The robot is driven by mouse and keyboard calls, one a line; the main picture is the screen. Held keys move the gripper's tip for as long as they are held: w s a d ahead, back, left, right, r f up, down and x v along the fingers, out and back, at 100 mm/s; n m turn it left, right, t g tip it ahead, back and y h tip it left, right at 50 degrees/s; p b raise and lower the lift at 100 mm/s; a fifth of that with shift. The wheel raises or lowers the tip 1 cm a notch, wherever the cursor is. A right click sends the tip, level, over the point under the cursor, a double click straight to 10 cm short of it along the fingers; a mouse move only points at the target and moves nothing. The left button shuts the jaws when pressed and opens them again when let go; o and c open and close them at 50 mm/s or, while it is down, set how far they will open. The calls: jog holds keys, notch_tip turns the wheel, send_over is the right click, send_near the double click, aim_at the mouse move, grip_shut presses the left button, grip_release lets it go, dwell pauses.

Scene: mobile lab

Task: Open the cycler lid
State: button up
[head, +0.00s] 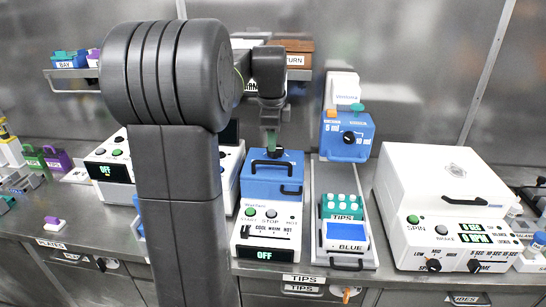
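A white machine with a blue lid (258,185) stands on the bench in the middle of the head view. I take it to be the cycler. Its white front (266,224) has START and STOP buttons, a COOL, WARM, HOT slider and a display reading OFF. The lid is down, with a black handle on top and another at its front right. My gripper (271,143) points down just above the back of the lid, near the top handle. Its greenish fingertips are small and partly overlap the dark parts behind, so I cannot tell whether they are open or touching anything.
Right of it is a grey tray (322,245) with a teal TIPS rack (341,205) and a BLUE box (346,237). A large white SPIN machine (440,205) stands farther right. A white machine reading OFF (108,168) stands left. A shelf (68,82) is behind. My arm hides the bench centre-left.

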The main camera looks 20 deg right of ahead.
aim_at(273, 162)
jog(key=f, duration=0.2)
jog(key=w+f, duration=0.1)
jog(key=f, duration=0.4)
jog(key=shift+w+d+f, duration=0.15)
jog(key=shift+d+f, duration=0.1)
jog(key=shift+d, duration=0.15)
grip_shut()
